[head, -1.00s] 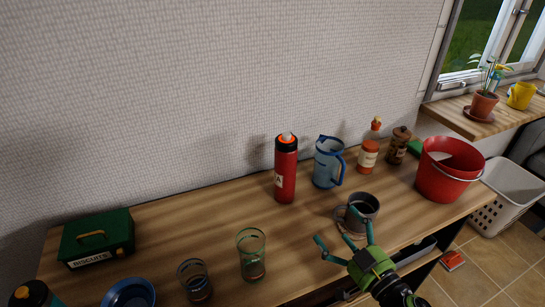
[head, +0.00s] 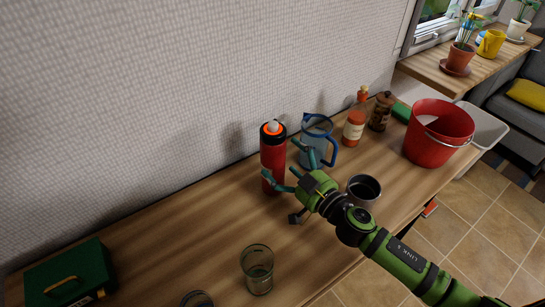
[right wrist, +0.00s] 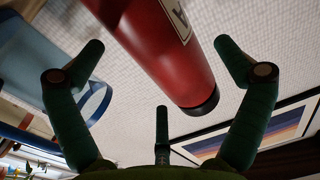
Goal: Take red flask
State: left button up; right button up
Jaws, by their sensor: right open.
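The red flask (head: 273,158) stands upright on the wooden counter near the wall, with a black and orange top and a pale cap. My right gripper (head: 286,166) is open beside it, its fingers spread close to the flask's right and front side. In the right wrist view the flask (right wrist: 165,45) fills the upper middle, between the spread fingers of the right gripper (right wrist: 163,70). I cannot tell whether any finger touches it. My left gripper is not in view.
A blue jug (head: 318,143) stands close to the right of the flask, near the gripper. A dark mug (head: 364,190), sauce bottle (head: 354,128), brown jar (head: 381,112) and red bucket (head: 439,133) stand further right. A glass (head: 257,269) and green tin (head: 70,275) are at the front left.

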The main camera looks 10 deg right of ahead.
jog(key=x, duration=0.2)
jog(key=shift+w+r, duration=0.25)
jog(key=shift+w, duration=0.15)
jog(key=shift+w+a, duration=0.2)
jog(key=shift+w, duration=0.1)
jog(key=shift+f, duration=0.1)
jog(key=c, duration=1.3)
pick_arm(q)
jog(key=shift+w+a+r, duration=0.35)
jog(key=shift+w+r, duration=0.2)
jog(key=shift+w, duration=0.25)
pick_arm(e)
jog(key=shift+c, duration=1.3)
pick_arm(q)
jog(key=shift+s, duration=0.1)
pick_arm(e)
jog(key=shift+r, duration=0.25)
